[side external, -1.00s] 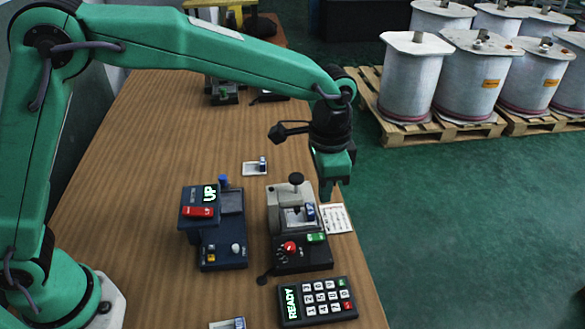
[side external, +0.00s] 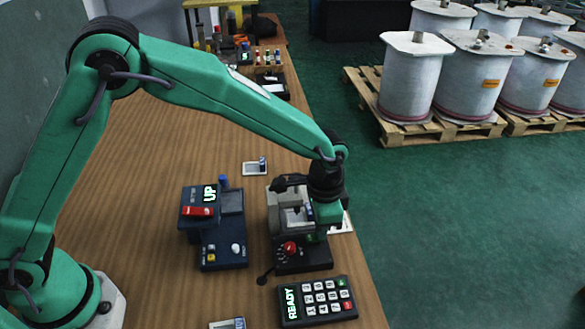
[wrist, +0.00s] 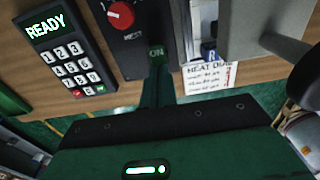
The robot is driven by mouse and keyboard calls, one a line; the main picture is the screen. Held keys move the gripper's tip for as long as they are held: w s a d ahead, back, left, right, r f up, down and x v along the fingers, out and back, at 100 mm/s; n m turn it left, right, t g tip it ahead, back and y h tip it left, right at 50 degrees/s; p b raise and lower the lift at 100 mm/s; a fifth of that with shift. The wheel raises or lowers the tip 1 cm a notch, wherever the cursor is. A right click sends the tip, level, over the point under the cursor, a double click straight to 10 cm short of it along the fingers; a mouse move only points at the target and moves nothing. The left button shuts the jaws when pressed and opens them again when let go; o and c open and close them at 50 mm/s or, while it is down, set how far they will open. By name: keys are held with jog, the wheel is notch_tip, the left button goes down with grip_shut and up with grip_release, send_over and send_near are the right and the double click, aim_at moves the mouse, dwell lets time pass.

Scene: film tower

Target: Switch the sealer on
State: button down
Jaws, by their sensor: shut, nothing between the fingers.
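The sealer (side external: 275,207) is a grey machine with a lever arm and a black front panel (side external: 290,267), near the table's right edge. A red dial knob (side external: 289,248) sits on its panel; in the wrist view the knob (wrist: 121,14) has "HEAT" under it. A green switch marked "ON" (wrist: 157,50) is right of the knob in the wrist view. My gripper (side external: 319,238) is shut and empty, pointing down over the panel's right side and hiding the switch in the side view. In the wrist view its fingertips (wrist: 157,68) are right at the switch; I cannot tell whether they touch it.
A keypad showing "READY" (side external: 316,301) lies in front of the sealer. A blue device showing "UP" (side external: 222,255), with a red switch, stands left. A paper headed "HEAT DIAL" (wrist: 208,78) lies beside the sealer. Wood table (side external: 130,190) is clear at left.

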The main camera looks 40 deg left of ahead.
aim_at(304, 242)
jog(key=shift+f, duration=0.2)
dwell(0.5)
jog(key=shift+s+a+r, duration=0.15)
jog(key=shift+s+a, duration=0.35)
jog(key=shift+r, duration=0.15)
dwell(0.3)
notch_tip(304, 242, up, 14)
jog(key=s+a, duration=0.1)
jog(key=shift+s+a, duration=0.2)
dwell(0.4)
